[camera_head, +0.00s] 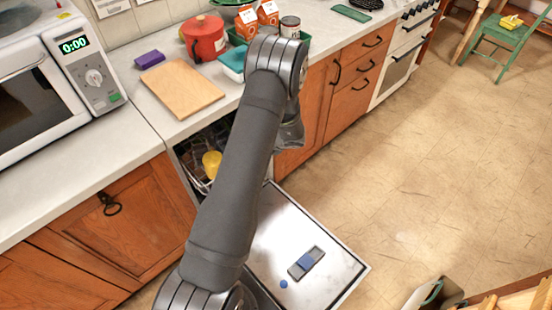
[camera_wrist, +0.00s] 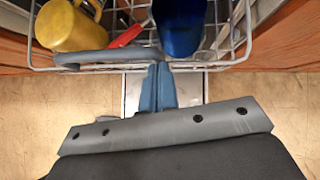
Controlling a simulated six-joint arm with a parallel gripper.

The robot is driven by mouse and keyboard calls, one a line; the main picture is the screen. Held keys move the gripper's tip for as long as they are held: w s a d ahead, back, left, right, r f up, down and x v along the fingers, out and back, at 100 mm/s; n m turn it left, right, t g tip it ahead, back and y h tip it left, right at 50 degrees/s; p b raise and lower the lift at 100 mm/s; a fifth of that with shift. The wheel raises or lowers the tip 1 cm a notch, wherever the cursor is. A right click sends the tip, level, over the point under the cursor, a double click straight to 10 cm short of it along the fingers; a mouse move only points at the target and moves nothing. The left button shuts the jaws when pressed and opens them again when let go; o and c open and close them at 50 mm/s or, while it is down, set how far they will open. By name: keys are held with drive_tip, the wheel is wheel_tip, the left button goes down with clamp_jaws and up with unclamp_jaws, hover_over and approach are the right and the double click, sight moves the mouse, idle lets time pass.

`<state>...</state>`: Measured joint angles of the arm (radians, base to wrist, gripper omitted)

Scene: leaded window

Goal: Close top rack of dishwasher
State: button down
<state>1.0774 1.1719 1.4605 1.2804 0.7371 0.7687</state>
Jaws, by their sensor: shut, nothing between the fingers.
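The dishwasher's open door (camera_head: 335,275) lies folded down, its inner face up. The top rack (camera_head: 186,168) shows partly in the dishwasher opening, with a yellow mug (camera_head: 211,163) in it; my arm hides much of it. In the wrist view, the rack's white wire front (camera_wrist: 215,65) crosses the top, holding the yellow mug (camera_wrist: 70,25), a blue cup (camera_wrist: 180,25) and a red-handled item (camera_wrist: 127,36). A grey curved bar (camera_wrist: 105,57) is at the rack front. My gripper (camera_wrist: 160,70) is shut and empty at the rack's front edge; I cannot tell if it touches.
Wooden cabinets (camera_head: 110,235) flank the dishwasher. The counter above holds a microwave (camera_head: 50,90), a cutting board (camera_head: 182,91) and a red pot (camera_head: 204,38). A bin (camera_head: 435,293) stands at bottom right.

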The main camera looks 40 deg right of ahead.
drive_tip(key=w, duration=0.9)
drive_tip(key=shift+w, duration=0.15)
drive_tip(key=s+f+v, duration=0.2)
drive_tip(key=v, duration=1.1)
drive_tip(key=s+a+f+m+t+h, duration=0.2)
drive_tip(key=s+a+f+t, duration=0.25)
drive_tip(key=t, duration=0.25)
drive_tip(key=x, duration=1.5)
drive_tip(key=shift+t, duration=0.3)
drive_tip(key=shift+d+r, duration=0.1)
drive_tip(key=shift+r, duration=0.05)
